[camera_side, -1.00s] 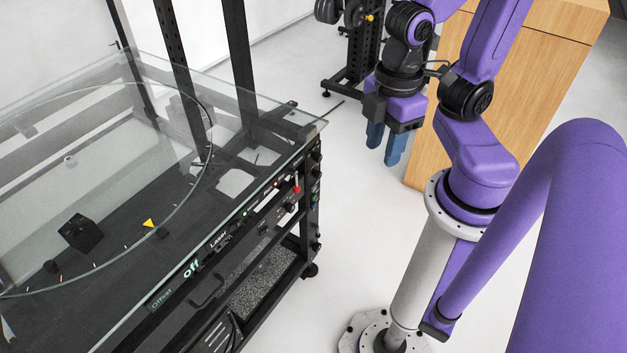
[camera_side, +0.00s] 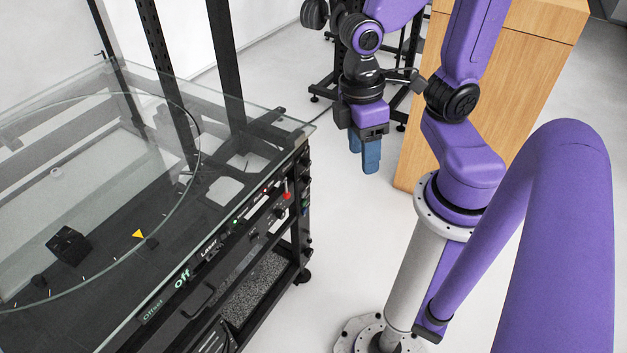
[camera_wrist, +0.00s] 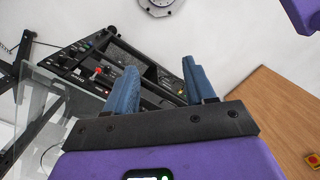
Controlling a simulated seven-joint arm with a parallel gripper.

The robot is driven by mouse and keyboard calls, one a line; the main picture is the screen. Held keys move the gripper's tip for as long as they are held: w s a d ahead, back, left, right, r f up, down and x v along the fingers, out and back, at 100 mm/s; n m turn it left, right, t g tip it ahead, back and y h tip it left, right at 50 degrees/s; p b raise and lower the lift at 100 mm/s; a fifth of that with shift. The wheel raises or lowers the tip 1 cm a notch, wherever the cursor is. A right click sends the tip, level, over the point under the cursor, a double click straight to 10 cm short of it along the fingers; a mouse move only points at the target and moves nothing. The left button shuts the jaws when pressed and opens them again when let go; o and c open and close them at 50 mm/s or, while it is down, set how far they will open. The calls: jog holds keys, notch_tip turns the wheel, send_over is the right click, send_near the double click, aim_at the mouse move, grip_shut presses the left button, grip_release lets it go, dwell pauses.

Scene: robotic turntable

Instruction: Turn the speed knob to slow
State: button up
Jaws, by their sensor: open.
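The turntable control panel (camera_side: 240,232) runs along the front edge of the glass-topped rig. It carries lit labels, a red switch (camera_side: 287,196) and dark knobs, among them one knob (camera_side: 281,212) just below the red switch. I cannot read which one is the speed knob or its setting. My gripper (camera_side: 363,158) has blue fingers pointing down. It is in the air to the right of the panel, apart from it and touching nothing. In the wrist view the fingers (camera_wrist: 158,78) are spread and empty, with the panel (camera_wrist: 85,68) and the red switch (camera_wrist: 98,70) beyond them.
The glass top (camera_side: 225,125) has a sharp corner near the panel's right end. A black block (camera_side: 69,246) and a yellow triangle marker (camera_side: 138,234) show on the turntable. A wooden cabinet (camera_side: 490,90) stands behind my arm. Open floor lies between rig and arm.

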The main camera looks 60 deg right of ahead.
jog(key=w+d+f+m+g+y, duration=0.1)
jog(key=w+d+f+m+y, duration=0.6)
jog(key=m, duration=0.6)
jog(key=w+d+f+m+g+y, duration=0.1)
jog(key=w+d+f+m+y, duration=0.3)
jog(key=w+d+f+m, duration=0.55)
jog(key=s+d+f+m+t+y, duration=0.1)
jog(key=s+d+f+m+t, duration=0.2)
jog(key=m, duration=0.4)
jog(key=s+d+f+m+t+y, duration=0.1)
jog(key=f+m+t, duration=0.35)
jog(key=m, duration=0.25)
jog(key=m+t+h, duration=0.7)
jog(key=m+t, duration=0.3)
jog(key=m, duration=0.4)
send_near(307, 180)
jog(key=d+x, duration=0.1)
jog(key=x, duration=0.6)
jog(key=shift+w+a+f, duration=0.15)
jog(key=shift+w+f, duration=0.3)
jog(key=shift+f, duration=0.05)
grip_shut()
